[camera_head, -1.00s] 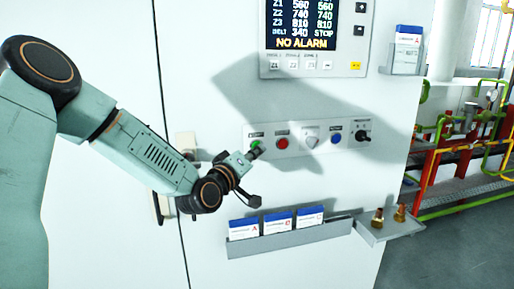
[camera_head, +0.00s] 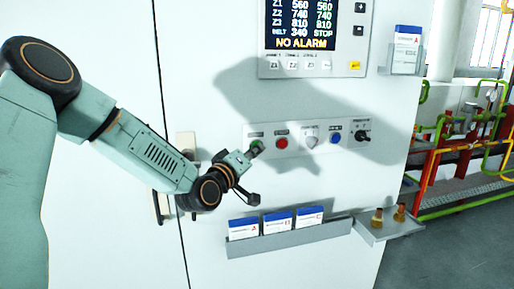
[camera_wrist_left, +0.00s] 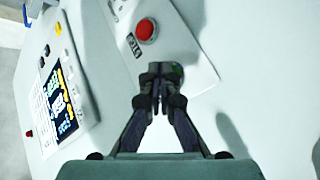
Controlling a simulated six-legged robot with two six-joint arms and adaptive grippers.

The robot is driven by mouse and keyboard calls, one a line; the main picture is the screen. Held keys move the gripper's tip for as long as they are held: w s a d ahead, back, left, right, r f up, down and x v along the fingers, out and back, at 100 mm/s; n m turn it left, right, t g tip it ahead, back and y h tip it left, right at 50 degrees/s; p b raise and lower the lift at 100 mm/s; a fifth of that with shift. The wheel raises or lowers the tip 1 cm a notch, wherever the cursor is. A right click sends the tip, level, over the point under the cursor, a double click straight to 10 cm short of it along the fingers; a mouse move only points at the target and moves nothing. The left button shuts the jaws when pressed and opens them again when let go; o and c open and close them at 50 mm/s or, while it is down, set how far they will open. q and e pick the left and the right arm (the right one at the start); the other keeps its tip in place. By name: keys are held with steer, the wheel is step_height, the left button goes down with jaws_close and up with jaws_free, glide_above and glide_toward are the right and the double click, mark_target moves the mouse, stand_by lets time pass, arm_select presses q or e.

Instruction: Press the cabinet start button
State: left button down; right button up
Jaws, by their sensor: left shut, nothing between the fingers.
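The cabinet's button panel (camera_head: 308,139) is a pale strip on the white door. The green start button (camera_head: 257,142) is at its left end, partly hidden by my left gripper. My left gripper (camera_head: 254,151) is shut and empty, its tips right at the green button; I cannot tell whether they press it. In the left wrist view the shut fingertips (camera_wrist_left: 160,76) cover most of the button, with a little dark green showing beside them. The red button (camera_head: 282,143) is just to the right. My right gripper is not in view.
A display (camera_head: 303,25) above reads NO ALARM, with the belt line showing STOP. A blue button (camera_head: 335,139) and a black switch (camera_head: 362,136) are farther right on the panel. A card rack (camera_head: 290,238) and a small shelf with brass parts (camera_head: 390,228) are below.

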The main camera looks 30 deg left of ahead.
arm_select(q)
steer(key=shift+w+a, duration=0.1)
steer(key=shift+a, duration=0.1)
steer(key=shift+d, duration=0.1)
stand_by(0.4)
steer(key=shift+s+d, duration=0.45)
steer(key=shift+d, duration=0.25)
steer(key=shift+s+d, duration=1.65)
steer(key=shift+d, duration=0.2)
